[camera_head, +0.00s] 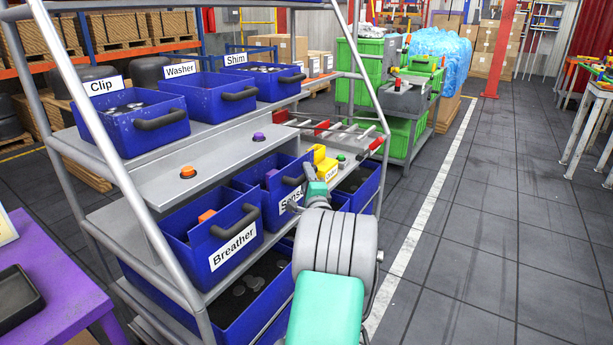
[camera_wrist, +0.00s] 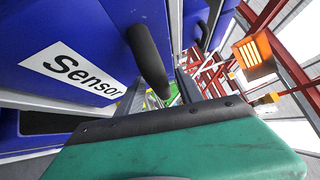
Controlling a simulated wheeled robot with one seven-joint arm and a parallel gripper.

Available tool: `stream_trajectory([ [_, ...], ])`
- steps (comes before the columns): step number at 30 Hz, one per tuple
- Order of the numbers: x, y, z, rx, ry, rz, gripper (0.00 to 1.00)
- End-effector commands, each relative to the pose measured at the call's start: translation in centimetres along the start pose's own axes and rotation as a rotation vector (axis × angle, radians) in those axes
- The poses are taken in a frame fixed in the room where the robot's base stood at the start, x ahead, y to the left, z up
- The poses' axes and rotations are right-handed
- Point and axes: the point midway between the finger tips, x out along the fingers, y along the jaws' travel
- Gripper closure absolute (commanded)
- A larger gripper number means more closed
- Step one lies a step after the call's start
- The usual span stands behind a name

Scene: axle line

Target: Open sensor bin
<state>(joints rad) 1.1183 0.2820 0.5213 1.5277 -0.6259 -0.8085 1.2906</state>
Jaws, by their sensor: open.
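The blue sensor bin (camera_head: 288,203) sits in the lower row of the rack, right of the Breather bin. Its "Sensor" label (camera_wrist: 71,71) and dark bar handle (camera_wrist: 149,55) show large in the wrist view. My arm hides part of its front in the head view. My gripper (camera_wrist: 161,92) is open at the bin's front. Its two dark fingers lie on either side of the handle's near end in the wrist view. I cannot tell whether they touch it. The bin looks seated in its row.
The Breather bin (camera_head: 221,240) stands left, with another blue bin (camera_head: 357,187) right. Clip (camera_head: 133,125), Washer (camera_head: 215,98) and Shim (camera_head: 268,80) bins stand above. The rack's slanted post (camera_head: 112,170) is at left. Floor (camera_head: 470,240) on the right is clear.

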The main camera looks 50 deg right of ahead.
Motion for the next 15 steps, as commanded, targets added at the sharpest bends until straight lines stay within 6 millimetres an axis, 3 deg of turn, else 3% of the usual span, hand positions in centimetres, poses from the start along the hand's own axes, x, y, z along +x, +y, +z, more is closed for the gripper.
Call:
stream_trajectory([
  [8, 0.27, -0.05, -0.22, -0.001, 0.003, -0.001, 0.58],
  [15, 0.23, -0.06, -0.28, -0.001, 0.004, -0.001, 0.77],
])
